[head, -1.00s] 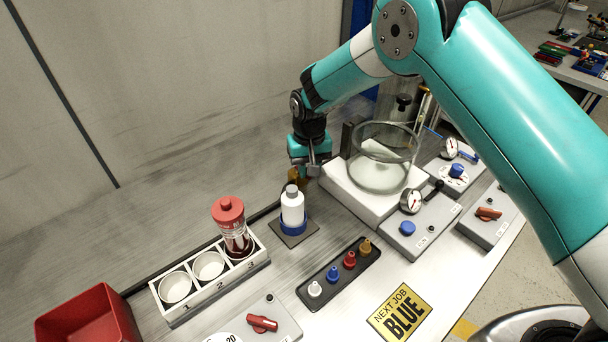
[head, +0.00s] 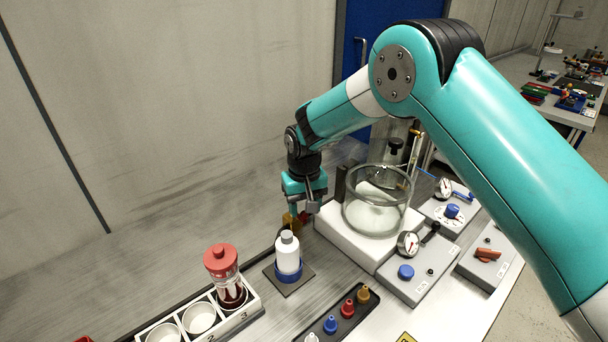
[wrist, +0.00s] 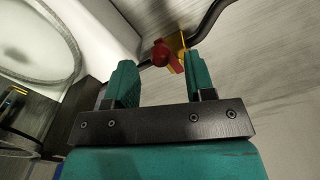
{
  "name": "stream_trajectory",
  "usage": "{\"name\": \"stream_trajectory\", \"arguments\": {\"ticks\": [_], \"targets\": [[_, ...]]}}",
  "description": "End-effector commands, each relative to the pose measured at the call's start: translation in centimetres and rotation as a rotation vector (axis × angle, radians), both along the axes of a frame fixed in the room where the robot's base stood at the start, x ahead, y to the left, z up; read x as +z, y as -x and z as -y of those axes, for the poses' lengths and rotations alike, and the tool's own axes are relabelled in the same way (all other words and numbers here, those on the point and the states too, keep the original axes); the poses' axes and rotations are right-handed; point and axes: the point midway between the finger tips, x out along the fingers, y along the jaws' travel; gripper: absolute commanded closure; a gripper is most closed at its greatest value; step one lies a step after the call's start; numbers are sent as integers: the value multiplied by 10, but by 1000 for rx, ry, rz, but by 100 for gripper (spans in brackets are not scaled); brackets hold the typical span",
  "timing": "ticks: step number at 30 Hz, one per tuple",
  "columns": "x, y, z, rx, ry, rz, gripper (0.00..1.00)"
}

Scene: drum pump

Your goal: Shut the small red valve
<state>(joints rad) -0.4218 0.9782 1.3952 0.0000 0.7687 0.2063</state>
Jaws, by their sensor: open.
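The small red valve (wrist: 165,57) shows in the wrist view as a red handle on a yellow body, on a black hose. It lies ahead of and between the fingertips of my gripper (wrist: 159,68), which is open and empty. I cannot tell how far it is from the fingers. In the head view my gripper (head: 306,198) points down behind the white bottle. A yellow part of the valve (head: 290,221) shows just below it; the red handle is hidden there.
A white bottle (head: 287,254) in a blue ring stands close in front of my gripper. A glass vessel (head: 376,212) on a white block (head: 333,226) is just to the right. A rack (head: 249,309) holds a red-capped bottle (head: 223,267). The grey surface at left is clear.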

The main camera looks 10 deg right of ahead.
Motion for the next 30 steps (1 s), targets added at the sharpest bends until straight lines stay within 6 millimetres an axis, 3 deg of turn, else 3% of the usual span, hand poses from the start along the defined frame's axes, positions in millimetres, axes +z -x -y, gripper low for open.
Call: {"name": "stream_trajectory", "arguments": {"ticks": [12, 16, 22, 30], "targets": [[104, 0, 0, 0, -2, 7, 50], [129, 0, 0, 0, -2, 5, 50], [151, 0, 0, 0, 0, 2, 50], [155, 0, 0, 0, 0, 1, 50]]}}
